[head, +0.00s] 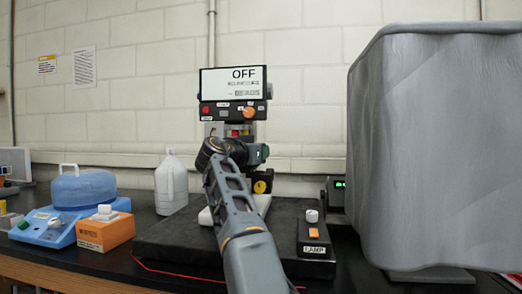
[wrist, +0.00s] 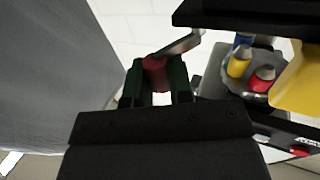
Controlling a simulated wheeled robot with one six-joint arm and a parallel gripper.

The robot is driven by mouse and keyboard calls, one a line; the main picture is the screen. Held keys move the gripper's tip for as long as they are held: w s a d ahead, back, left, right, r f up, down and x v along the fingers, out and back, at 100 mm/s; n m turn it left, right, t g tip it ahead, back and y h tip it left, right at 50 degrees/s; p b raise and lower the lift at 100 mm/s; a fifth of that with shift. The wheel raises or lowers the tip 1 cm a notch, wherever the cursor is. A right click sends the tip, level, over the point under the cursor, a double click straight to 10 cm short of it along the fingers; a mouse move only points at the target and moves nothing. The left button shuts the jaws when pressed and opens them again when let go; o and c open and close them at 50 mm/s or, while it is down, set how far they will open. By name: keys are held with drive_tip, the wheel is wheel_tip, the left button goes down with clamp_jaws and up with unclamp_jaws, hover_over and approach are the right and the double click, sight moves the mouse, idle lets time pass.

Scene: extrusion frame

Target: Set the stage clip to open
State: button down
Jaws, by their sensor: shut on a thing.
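In the wrist view my gripper (wrist: 156,86) is shut, its two green-sided fingers closed around a red grip (wrist: 156,72). A bare metal lever (wrist: 180,45) runs from this grip up and to the right; it looks like the stage clip. Whether the clip stands open or closed cannot be told. To the right is a round turret (wrist: 236,88) with yellow, red and blue-banded objectives. In the head view my arm hides most of the microscope, including the clip. The microscope's yellow knob (head: 261,187) shows right of my arm.
A screen reading OFF (head: 234,83) stands above a panel with coloured buttons (head: 234,111). A lamp box (head: 315,238) is at right, beside a large grey covered thing (head: 440,150). A white jug (head: 171,184), an orange box (head: 105,233) and a blue device (head: 48,227) stand left.

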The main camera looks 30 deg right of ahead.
drive_tip(key=shift+a+g, duration=0.1)
drive_tip(key=shift+g, duration=0.2)
drive_tip(key=c, duration=1)
unclamp_jaws()
drive_tip(key=shift+c, duration=0.2)
drive_tip(key=b+v, duration=0.1)
drive_tip(key=v, duration=1.2)
drive_tip(key=shift+a, duration=0.35)
drive_tip(key=shift+s+f, duration=0.15)
